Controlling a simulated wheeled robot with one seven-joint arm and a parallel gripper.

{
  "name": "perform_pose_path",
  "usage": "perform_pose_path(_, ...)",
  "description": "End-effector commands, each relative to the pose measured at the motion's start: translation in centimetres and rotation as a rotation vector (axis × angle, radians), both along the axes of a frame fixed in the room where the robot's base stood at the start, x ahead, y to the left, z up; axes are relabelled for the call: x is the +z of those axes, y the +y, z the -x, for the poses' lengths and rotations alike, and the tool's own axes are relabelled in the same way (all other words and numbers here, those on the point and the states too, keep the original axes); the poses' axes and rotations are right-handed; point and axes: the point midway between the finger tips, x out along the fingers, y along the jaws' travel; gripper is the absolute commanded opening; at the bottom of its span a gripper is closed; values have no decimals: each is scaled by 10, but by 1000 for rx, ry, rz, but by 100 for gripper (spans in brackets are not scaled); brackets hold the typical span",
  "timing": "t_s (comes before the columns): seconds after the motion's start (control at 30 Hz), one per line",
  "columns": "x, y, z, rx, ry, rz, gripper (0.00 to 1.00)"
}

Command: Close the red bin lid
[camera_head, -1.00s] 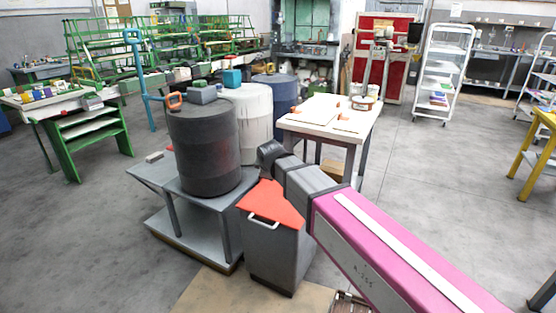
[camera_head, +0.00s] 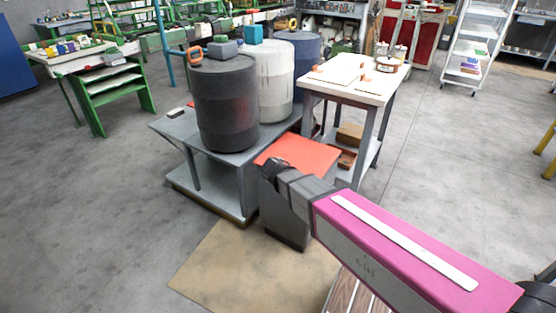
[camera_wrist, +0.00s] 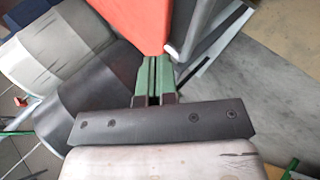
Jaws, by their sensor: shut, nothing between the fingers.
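The grey bin (camera_head: 284,228) stands on the floor beside the grey bench, partly hidden behind my arm. Its red lid (camera_head: 300,151) lies roughly level over the bin's top in the head view. Whether a small gap remains at the rim I cannot tell, and the lid's white handle is hidden. In the wrist view the red lid (camera_wrist: 136,20) fills the top middle, just beyond the fingertips. My gripper (camera_wrist: 154,60) is shut and empty, with its green fingers pointing toward the lid's edge. Contact with the lid is not clear. In the head view my fingers are hidden behind my wrist.
A grey bench (camera_head: 185,131) with a dark drum (camera_head: 225,105) and a white drum (camera_head: 273,88) stands left of and behind the bin. A white-topped table (camera_head: 372,88) stands behind it to the right. Open floor (camera_head: 470,150) lies to the right.

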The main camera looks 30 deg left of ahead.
Motion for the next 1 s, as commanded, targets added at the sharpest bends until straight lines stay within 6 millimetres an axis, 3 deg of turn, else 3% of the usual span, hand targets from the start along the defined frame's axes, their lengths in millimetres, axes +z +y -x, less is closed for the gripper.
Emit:
perform_pose_path(0.2, -32, 1, 4, 0, 1, 2, 0)
perform_pose_path(0.4, -46, 0, 5, -2, 2, 1, 0)
perform_pose_path(1.0, -56, 2, 3, -11, 11, 4, 0)
